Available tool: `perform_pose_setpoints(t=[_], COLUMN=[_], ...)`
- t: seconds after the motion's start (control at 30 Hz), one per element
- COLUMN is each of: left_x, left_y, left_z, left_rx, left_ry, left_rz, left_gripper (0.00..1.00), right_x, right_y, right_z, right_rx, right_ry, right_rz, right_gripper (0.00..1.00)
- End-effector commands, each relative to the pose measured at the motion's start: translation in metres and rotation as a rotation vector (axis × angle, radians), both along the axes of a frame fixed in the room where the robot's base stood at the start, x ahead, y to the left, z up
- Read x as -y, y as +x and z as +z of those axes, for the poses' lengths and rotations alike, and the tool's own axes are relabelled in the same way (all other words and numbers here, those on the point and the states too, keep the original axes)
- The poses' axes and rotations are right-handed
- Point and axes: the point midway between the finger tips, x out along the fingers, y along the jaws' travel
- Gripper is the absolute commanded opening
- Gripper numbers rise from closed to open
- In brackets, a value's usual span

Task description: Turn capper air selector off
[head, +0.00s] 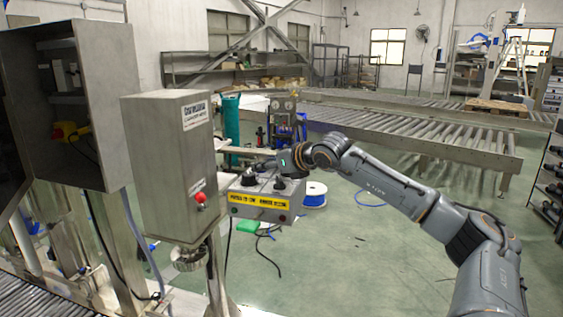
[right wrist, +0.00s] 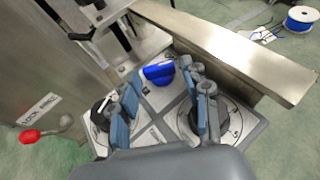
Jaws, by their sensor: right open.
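A grey control box (head: 258,206) with a yellow label on its front stands in the middle of the head view, with knobs on its sloping top. A left dial (right wrist: 101,113) and a right dial (right wrist: 216,126) are partly hidden behind my fingers. I cannot read which knob is the capper air selector. My right gripper (right wrist: 161,84) is open over the panel, its fingers spread, with the blue knob just beyond the gap. My left gripper is not in view.
A steel cabinet (head: 172,150) with a red knob (head: 201,198) stands close left of the control box. A steel rail (right wrist: 215,45) runs past the panel's far side. A blue spool (head: 314,193) lies on the floor behind. Roller conveyors (head: 420,137) fill the back.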

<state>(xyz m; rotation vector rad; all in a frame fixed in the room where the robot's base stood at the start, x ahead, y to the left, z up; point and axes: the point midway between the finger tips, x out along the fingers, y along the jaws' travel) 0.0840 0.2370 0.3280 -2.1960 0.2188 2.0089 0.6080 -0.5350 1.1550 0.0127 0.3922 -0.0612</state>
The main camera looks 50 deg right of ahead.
Motion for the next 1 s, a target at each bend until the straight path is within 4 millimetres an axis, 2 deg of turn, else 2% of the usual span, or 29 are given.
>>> perform_pose_setpoints(t=[0.57, 0.8, 1.0], left_x=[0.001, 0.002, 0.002], left_y=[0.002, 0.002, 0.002], left_z=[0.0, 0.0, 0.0], left_rx=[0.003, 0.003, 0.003], left_ry=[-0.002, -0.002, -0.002], left_rz=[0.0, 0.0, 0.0], left_gripper=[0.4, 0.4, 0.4], right_x=[-0.003, -0.006, -0.008], right_y=[-0.049, -0.083, -0.1], right_z=[0.021, 0.037, 0.042], right_rx=[-0.005, 0.001, -0.002], right_ry=[-0.007, -0.002, 0.0], right_rz=[0.0, 0.001, 0.001], right_gripper=[0.47, 0.47, 0.47])
